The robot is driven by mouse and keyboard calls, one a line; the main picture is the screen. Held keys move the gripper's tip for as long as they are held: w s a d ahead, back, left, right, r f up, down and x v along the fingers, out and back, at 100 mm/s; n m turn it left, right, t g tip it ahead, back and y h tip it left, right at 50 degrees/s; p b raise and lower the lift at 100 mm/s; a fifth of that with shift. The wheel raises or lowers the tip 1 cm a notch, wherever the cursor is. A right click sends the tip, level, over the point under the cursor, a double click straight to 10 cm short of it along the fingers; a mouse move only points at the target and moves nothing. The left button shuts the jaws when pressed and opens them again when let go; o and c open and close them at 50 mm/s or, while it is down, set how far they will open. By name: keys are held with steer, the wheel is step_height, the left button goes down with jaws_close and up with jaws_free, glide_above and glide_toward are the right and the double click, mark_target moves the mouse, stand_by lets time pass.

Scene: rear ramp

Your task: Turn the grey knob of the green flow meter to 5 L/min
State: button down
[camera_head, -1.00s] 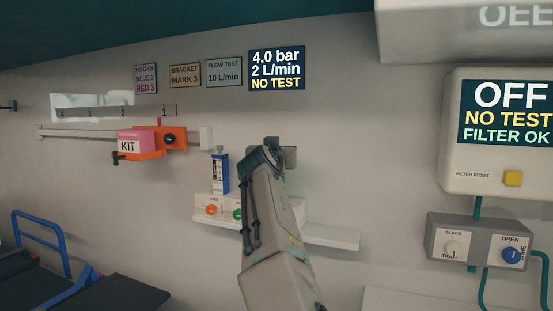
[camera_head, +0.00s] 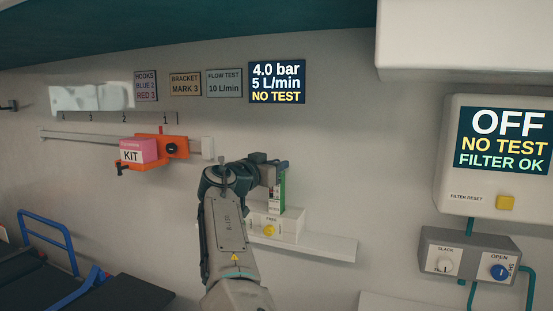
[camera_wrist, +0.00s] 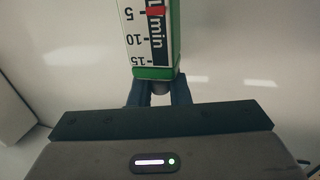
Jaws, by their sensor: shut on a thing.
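The green flow meter (camera_head: 281,195) stands upright on the wall unit, partly hidden by my arm in the head view. In the wrist view the flow meter (camera_wrist: 150,35) shows its white L/min scale upside down, with a red marker beside the 5. Below its green end is the grey knob (camera_wrist: 160,87), mostly hidden between my fingers. My gripper (camera_wrist: 159,93) is shut on this knob. In the head view my gripper (camera_head: 272,168) is at the top of the flow meter. The wall display (camera_head: 277,83) reads 4.0 bar, 5 L/min, NO TEST.
A yellow knob (camera_head: 269,230) sits on the white unit below the flow meter, above a shelf (camera_head: 325,246). A pink KIT box (camera_head: 138,151) on an orange bracket is on the rail at left. A grey control box (camera_head: 465,257) is at right.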

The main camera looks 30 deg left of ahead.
stand_by(0.4)
steer(key=c, duration=1.4)
jaws_free()
steer(key=s+a+b, duration=0.2)
steer(key=s+b, duration=0.3)
steer(key=s, duration=0.8)
steer(key=shift+s, duration=0.3)
